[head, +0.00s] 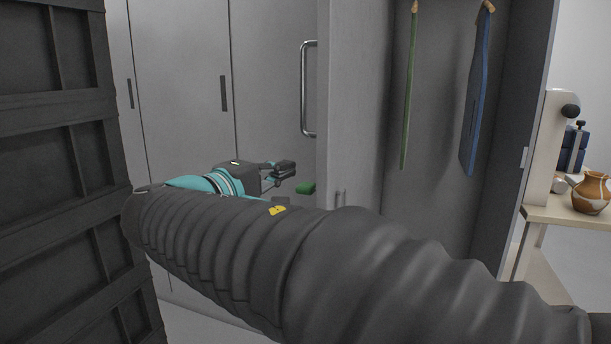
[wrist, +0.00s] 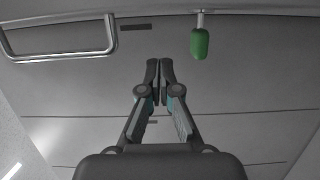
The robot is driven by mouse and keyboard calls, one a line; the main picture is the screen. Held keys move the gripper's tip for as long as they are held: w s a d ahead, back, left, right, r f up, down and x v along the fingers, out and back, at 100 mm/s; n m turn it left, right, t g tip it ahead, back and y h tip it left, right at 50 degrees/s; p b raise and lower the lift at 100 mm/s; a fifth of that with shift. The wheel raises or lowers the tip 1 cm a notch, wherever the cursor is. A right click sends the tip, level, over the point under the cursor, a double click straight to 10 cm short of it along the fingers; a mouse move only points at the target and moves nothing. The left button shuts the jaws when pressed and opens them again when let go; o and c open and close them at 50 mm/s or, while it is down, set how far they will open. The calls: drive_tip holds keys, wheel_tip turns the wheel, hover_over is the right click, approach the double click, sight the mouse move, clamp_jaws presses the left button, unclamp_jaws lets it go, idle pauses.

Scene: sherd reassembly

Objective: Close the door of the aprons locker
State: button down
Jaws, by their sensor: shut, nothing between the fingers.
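The aprons locker (head: 430,205) stands open at the right of the head view. A green apron (head: 409,90) and a blue apron (head: 475,95) hang inside it. Left of the opening is a grey panel (head: 270,60) with an upright metal bar handle (head: 309,88); I cannot tell whether it is this locker's door. The bar handle also shows in the wrist view (wrist: 60,52). My gripper (head: 284,171) is shut and empty in front of the grey panels, below and left of the handle. In the wrist view its fingertips (wrist: 159,75) are together, apart from the handle.
A small green piece (head: 305,187) is right of my gripper; in the wrist view it hangs on a pale stem (wrist: 200,43). A dark slatted structure (head: 60,170) stands close at left. At right, a table (head: 560,214) holds a patterned jug (head: 591,193).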

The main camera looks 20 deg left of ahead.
drive_tip(key=d, duration=0.4)
drive_tip(key=shift+w+d, duration=0.1)
drive_tip(key=shift+d, duration=0.1)
idle(0.3)
